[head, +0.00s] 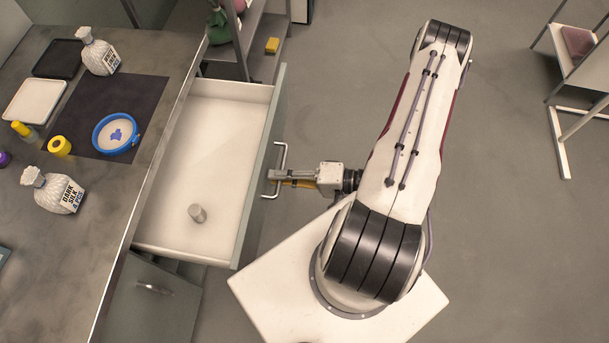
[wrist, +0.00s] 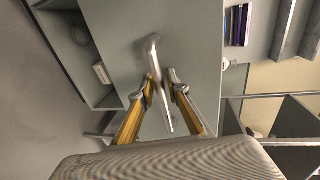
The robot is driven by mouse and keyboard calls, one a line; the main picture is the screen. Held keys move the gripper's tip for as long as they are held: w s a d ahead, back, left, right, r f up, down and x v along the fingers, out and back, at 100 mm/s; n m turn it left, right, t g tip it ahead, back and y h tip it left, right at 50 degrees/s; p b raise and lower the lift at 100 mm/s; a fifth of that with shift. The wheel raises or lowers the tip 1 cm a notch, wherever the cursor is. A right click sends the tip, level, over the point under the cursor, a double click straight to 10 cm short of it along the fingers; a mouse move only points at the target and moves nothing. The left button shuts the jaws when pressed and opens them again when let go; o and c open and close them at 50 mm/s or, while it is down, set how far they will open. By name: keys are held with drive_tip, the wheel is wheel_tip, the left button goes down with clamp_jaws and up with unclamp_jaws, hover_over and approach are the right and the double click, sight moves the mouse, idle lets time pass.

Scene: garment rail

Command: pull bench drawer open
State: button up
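The bench drawer (head: 215,130) stands pulled out from the bench, its white inside showing. Its grey-green front (head: 262,160) carries a pale metal bar handle (head: 283,157). My gripper (head: 276,177) is at the handle's lower half in the head view. In the wrist view the handle (wrist: 155,55) runs between the two fingertips of my gripper (wrist: 162,80), which are close together on either side of it. The fingers look shut on the bar; the exact contact is too small to see.
The bench top (head: 95,240) holds bottles, a blue-rimmed bowl (head: 116,133) and trays. Another drawer or door front (head: 150,300) is below.

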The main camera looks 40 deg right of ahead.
drive_tip(key=v, duration=1.1)
drive_tip(key=shift+s+d, duration=0.3)
idle(0.8)
